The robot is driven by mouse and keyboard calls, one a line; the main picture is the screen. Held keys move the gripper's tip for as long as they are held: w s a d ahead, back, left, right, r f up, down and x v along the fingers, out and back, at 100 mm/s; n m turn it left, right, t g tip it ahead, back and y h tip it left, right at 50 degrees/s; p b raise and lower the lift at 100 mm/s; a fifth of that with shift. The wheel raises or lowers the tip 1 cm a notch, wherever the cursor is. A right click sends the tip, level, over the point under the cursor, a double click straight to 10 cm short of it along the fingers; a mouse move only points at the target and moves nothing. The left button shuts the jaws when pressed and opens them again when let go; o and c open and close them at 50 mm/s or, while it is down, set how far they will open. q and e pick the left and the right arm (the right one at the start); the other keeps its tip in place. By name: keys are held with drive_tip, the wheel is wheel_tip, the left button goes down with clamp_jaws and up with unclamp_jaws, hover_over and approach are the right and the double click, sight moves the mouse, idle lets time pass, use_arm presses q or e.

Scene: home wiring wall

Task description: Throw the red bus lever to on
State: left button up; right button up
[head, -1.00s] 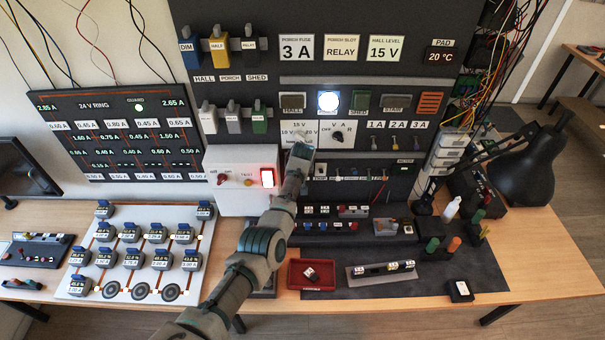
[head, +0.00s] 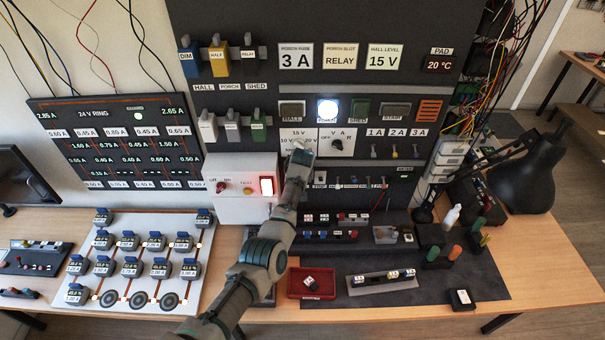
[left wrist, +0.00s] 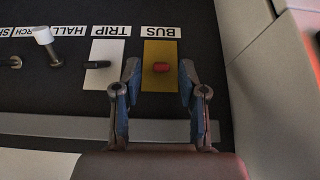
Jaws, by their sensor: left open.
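The red bus lever (left wrist: 161,67) sticks out of a yellow plate (left wrist: 160,52) under the upside-down BUS label (left wrist: 160,32) in the left wrist view. My left gripper (left wrist: 158,80) is open, one finger on each side of the lever, with a visible gap to it on both sides. In the head view my left gripper (head: 300,155) is in front of the dark wall panel, right of the white box. My arm hides the bus lever there. My right gripper is in neither view.
Beside the bus plate is a white TRIP plate (left wrist: 103,60) with a black lever, then a white-capped HALL lever (left wrist: 45,38). A pale wall (left wrist: 245,80) rises close on the other side. The white box (head: 242,195) with a red-framed light stands left of my arm.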

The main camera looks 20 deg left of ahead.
use_arm(q)
drive_tip(key=v, duration=1)
drive_tip(key=shift+r, duration=0.35)
drive_tip(key=shift+s+d, duration=0.15)
drive_tip(key=shift+f, duration=0.1)
